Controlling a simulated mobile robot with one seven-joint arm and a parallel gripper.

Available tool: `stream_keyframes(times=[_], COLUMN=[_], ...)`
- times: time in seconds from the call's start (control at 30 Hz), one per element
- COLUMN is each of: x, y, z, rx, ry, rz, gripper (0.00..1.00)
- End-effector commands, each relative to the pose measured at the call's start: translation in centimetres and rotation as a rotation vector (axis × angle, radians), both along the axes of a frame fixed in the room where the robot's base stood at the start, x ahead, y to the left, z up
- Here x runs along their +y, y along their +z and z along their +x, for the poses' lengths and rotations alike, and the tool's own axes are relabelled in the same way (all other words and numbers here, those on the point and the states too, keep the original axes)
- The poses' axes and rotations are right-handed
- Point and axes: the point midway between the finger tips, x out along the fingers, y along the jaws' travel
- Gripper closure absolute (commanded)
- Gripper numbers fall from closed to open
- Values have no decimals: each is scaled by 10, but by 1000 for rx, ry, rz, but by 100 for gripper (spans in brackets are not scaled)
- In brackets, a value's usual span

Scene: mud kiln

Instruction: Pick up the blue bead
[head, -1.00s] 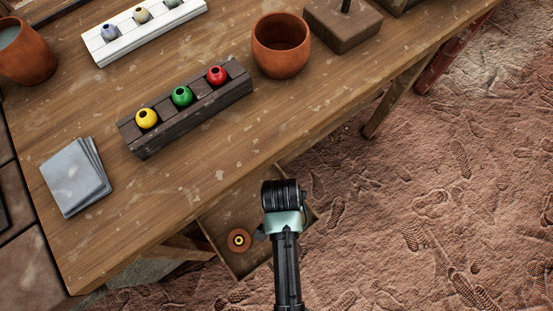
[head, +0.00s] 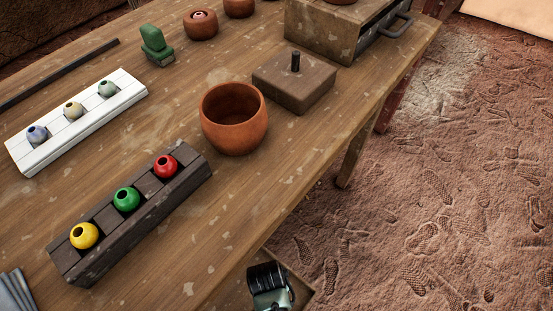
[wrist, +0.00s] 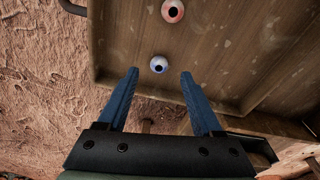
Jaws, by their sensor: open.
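A pale blue bead with a dark hole (wrist: 159,64) lies on a brown wooden surface in the wrist view, between and just beyond my fingertips, touching neither. My gripper (wrist: 159,73) is open and empty, its two blue fingers pointing towards the bead. In the head view only the back of my wrist shows at the bottom edge, beside the table's front edge; the fingers and that bead are hidden there. Another greyish-blue bead (head: 37,135) sits in the white rack (head: 125,88) on the table.
A reddish bead (wrist: 173,11) lies farther up on the wooden surface (wrist: 225,45), which has raised sides. On the table (head: 225,225), a dark rack (head: 145,213) holds yellow, green and red beads. A clay pot (head: 234,135) stands to its right. Earthen floor is open at right.

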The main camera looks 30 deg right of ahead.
Motion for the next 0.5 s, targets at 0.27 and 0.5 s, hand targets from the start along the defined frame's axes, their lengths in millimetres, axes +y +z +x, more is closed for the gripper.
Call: stream_keyframes(times=[0.27,0.5], x=[-6,-6], y=[-41,-40], z=[1,1], rx=[1,-1], ry=[-1,0], rz=[0,0], gripper=[33,33])
